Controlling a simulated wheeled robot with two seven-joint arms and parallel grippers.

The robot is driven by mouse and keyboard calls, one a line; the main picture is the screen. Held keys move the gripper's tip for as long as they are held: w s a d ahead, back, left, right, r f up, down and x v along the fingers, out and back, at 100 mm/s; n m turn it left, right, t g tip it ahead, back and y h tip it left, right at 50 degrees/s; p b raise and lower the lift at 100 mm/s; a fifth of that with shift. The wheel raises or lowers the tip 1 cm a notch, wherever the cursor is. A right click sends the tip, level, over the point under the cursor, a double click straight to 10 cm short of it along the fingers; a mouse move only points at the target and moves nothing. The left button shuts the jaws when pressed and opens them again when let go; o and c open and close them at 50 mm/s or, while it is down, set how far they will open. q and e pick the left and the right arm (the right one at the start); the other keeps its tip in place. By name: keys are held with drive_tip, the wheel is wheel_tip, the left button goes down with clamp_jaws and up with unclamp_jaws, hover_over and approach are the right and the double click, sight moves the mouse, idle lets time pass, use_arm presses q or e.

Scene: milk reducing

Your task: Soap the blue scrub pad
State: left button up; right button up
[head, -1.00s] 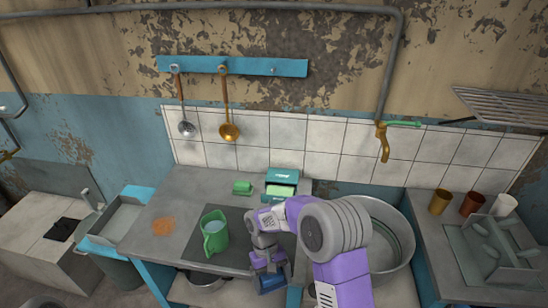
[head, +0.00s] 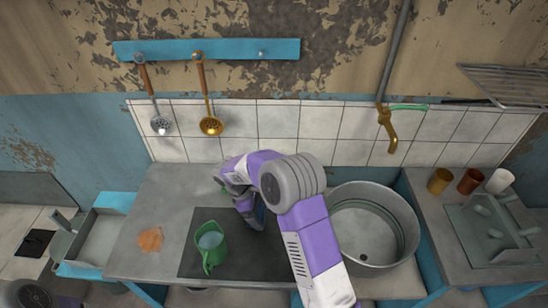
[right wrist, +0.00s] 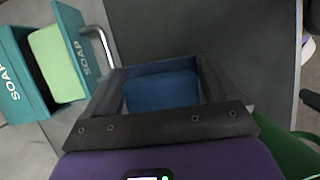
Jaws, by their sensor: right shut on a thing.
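My right gripper (head: 248,217) is shut on the blue scrub pad (head: 260,212) and holds it over the back right of the dark mat. In the right wrist view the pad (right wrist: 162,91) sits between the two fingers of the gripper (right wrist: 160,85). Left of the gripper there is an open teal soap box (right wrist: 66,52) marked SOAP, with a pale green soap bar (right wrist: 55,62) in it. The pad appears apart from the soap. In the head view my right arm hides the soap box. My left gripper is not in view.
A green jug (head: 209,245) with liquid stands on the dark mat (head: 215,272), close to the gripper. A big metal basin (head: 372,228) is at right. An orange-brown patch (head: 149,239) marks the counter's left. Ladles (head: 207,100) hang on the wall.

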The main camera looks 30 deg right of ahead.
drive_tip(key=w+d+r+n+t+p, duration=0.1)
drive_tip(key=w+d+r+n+t, duration=0.2)
drive_tip(key=n, duration=0.6)
drive_tip(key=w+d+r+n+t+y+p, duration=0.1)
drive_tip(key=w+d+r+n+t+p, duration=0.1)
drive_tip(key=w+d+r+n, duration=0.3)
drive_tip(key=w+d+n+t, duration=0.1)
drive_tip(key=w+d+n, duration=0.1)
drive_tip(key=d+n, duration=0.2)
drive_tip(key=shift+w+r+n+t+p, duration=0.2)
drive_tip(key=shift+n+t+p, duration=0.1)
drive_tip(key=shift+n, duration=0.1)
drive_tip(key=shift+f, duration=0.15)
drive_tip(key=shift+f+b, duration=2.25)
drive_tip(key=shift+f, duration=1.65)
drive_tip(key=shift+f, duration=0.5)
